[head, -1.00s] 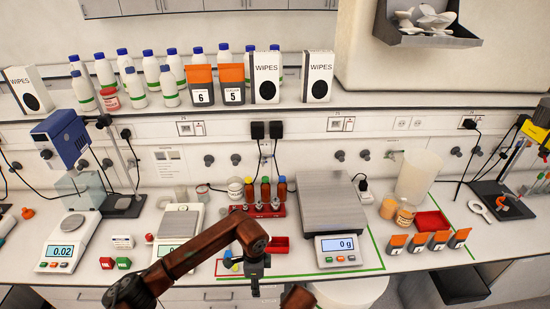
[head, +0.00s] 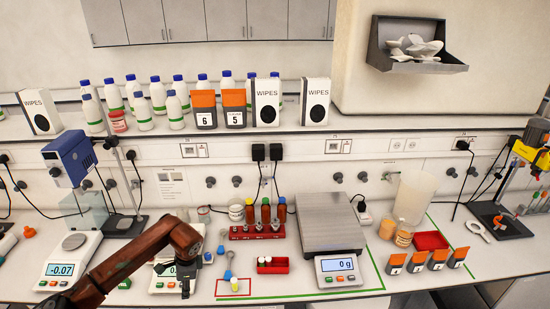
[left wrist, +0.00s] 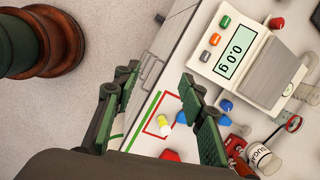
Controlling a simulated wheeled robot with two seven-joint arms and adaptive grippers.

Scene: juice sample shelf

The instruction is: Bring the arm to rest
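My left arm reaches in from the lower left of the head view. Its gripper (head: 186,288) points down in front of the middle balance, over the bench's front edge. In the left wrist view the two fingers of the left gripper (left wrist: 160,82) stand wide apart with nothing between them. A small vial with a yellow cap (head: 235,285) stands inside the red outlined square on the bench, right of the gripper. The vial also shows beyond the fingers in the left wrist view (left wrist: 163,120). My right gripper is not in view.
The middle balance (head: 160,284) is partly hidden behind my arm. A red tray (head: 272,265), a large scale (head: 338,268) reading 0 g and a red rack (head: 257,232) of bottles stand to the right. A left balance (head: 70,268) stands close to my forearm.

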